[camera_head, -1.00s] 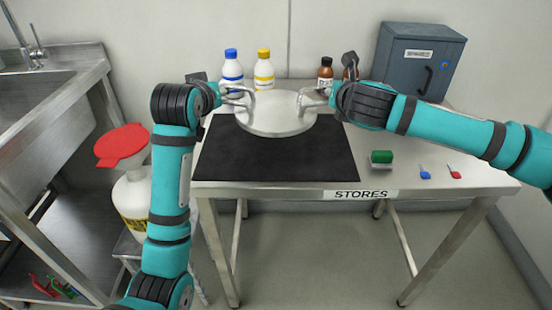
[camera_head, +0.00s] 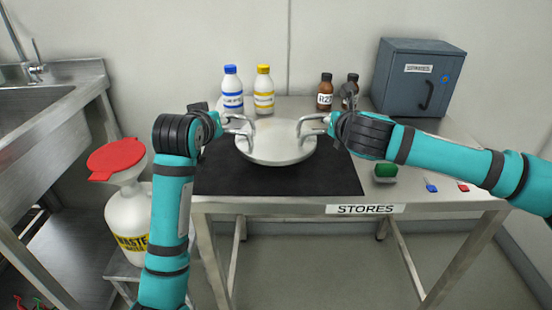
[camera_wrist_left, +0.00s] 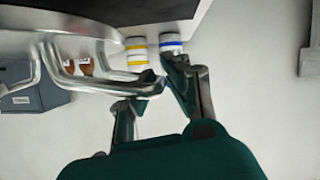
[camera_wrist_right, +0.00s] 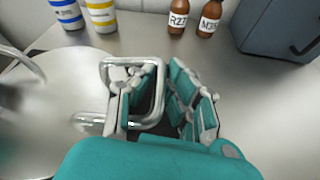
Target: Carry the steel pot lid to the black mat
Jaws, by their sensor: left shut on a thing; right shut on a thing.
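The steel pot lid (camera_head: 275,146) is held level by its two side handles over the black mat (camera_head: 285,182). Its front part overlaps the mat in the head view; I cannot tell whether it touches it. My left gripper (camera_head: 232,123) is shut on the lid's left handle, which also shows in the left wrist view (camera_wrist_left: 85,83). My right gripper (camera_head: 320,122) is shut on the right handle, which shows as a bent bar in the right wrist view (camera_wrist_right: 104,76). The mat's front strip is bare; the lid and arms hide part of its back.
On the stores table (camera_head: 425,203), a blue-capped bottle (camera_head: 231,92), a yellow-capped bottle (camera_head: 264,93), brown bottles (camera_head: 325,92) and a grey cabinet (camera_head: 420,77) stand behind. A green-topped block (camera_head: 386,172) sits right of the mat. A waste container (camera_head: 128,218) stands left.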

